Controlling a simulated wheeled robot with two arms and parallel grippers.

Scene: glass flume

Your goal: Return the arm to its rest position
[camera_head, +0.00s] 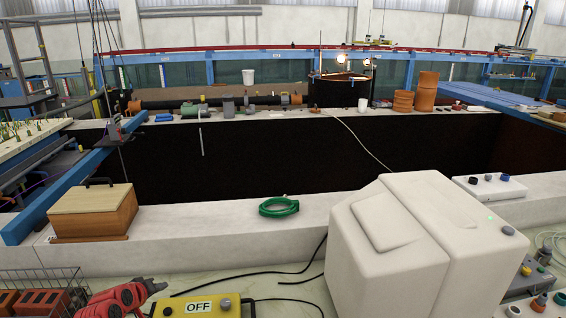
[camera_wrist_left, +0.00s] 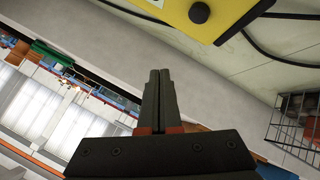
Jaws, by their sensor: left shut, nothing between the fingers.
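My left arm shows as a red and black shape at the bottom left of the head view. Its gripper (camera_head: 152,286) is small there, between the wire basket and the yellow box marked OFF. In the left wrist view, the two dark fingers of the left gripper (camera_wrist_left: 160,72) lie together, shut and empty. They point toward the pale ledge and the yellow box. The right gripper is not in view.
The yellow box (camera_head: 196,306) with black cables, a wire basket of bricks (camera_head: 38,296) and a wooden box (camera_head: 92,212) are nearby. A green hose (camera_head: 279,207) lies on the ledge (camera_head: 200,228). A large white case (camera_head: 420,240) stands right. Beyond is a dark pit.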

